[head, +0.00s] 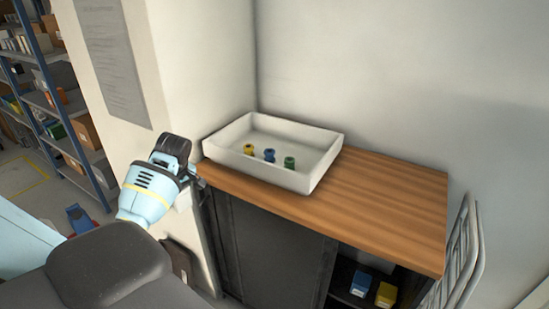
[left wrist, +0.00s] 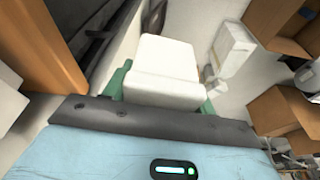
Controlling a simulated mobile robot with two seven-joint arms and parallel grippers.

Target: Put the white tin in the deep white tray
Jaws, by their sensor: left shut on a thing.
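The white tin (left wrist: 165,70) shows in the left wrist view as a pale block with rounded edges. My left gripper (left wrist: 163,95) is shut on it, with green finger parts showing on both sides. In the head view my left gripper (head: 174,150) is beside the left end of the wooden cabinet, left of the tray and apart from it. I cannot make out the tin there. The deep white tray (head: 318,172) stands on the cabinet top near the wall corner. My right gripper is not in view.
The tray holds a yellow (head: 248,149), a blue (head: 269,155) and a green (head: 289,162) small piece. The wooden top (head: 385,205) is clear right of the tray. Blue and yellow boxes (head: 386,294) sit in the open cabinet. A wall rises behind; shelving (head: 50,90) stands far left.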

